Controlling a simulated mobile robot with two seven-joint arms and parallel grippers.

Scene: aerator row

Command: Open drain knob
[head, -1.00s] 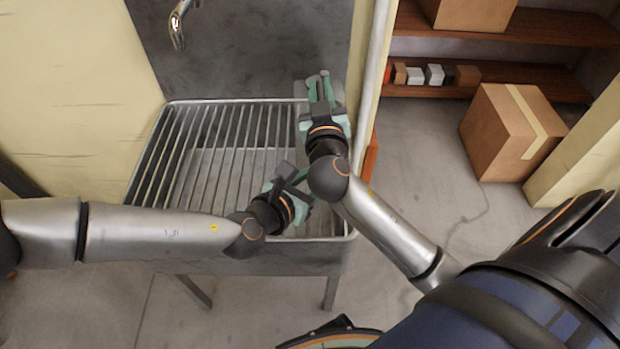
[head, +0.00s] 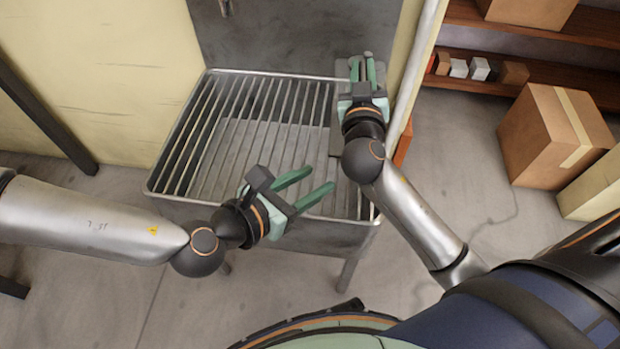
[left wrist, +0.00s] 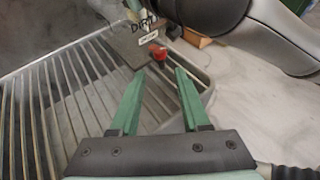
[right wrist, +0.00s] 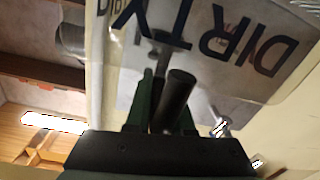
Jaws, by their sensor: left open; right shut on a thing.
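A small red knob-like piece (left wrist: 158,52) shows in the left wrist view, by the lower edge of a grey plate (left wrist: 128,48) lettered DIRTY. I cannot make out the red piece in the head view. My left gripper (head: 322,178) is open and empty over the sink's front right part, apart from the red piece. My right gripper (head: 362,66) is at the sink's back right corner, shut on a dark cylindrical handle (right wrist: 177,96). The lettered plate also shows behind the handle in the right wrist view (right wrist: 225,60).
The metal sink (head: 165,150) has a slatted rack (head: 205,130) across its top. A cardboard box (head: 535,140) stands on the floor to the right, below wooden shelves (head: 560,30). My right forearm crosses the sink's right side.

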